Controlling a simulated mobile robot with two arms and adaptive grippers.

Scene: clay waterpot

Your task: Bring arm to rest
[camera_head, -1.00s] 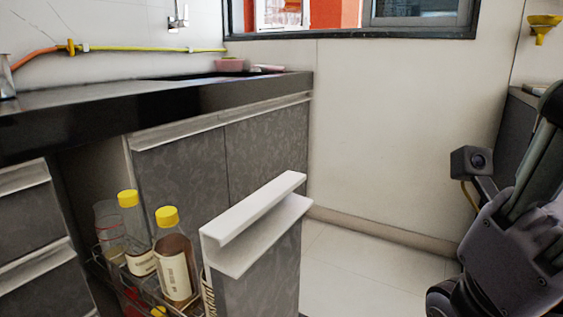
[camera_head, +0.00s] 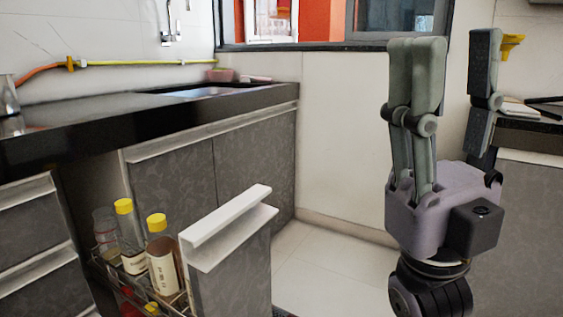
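My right gripper (camera_head: 450,62) stands upright at the right of the head view, with its fingers pointing up. Its two fingers are wide apart, with the wall showing between them, and nothing is held. It is clear of the counter and the pulled-out drawer in the picture. My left gripper is out of view.
A pull-out rack (camera_head: 180,301) stands open at lower left, holding bottles with yellow caps (camera_head: 157,223). Its white-handled front panel (camera_head: 232,285) juts out. A black counter (camera_head: 60,122) runs along the left. Another cabinet (camera_head: 525,220) is behind the gripper at right. Tiled floor (camera_head: 335,272) shows between.

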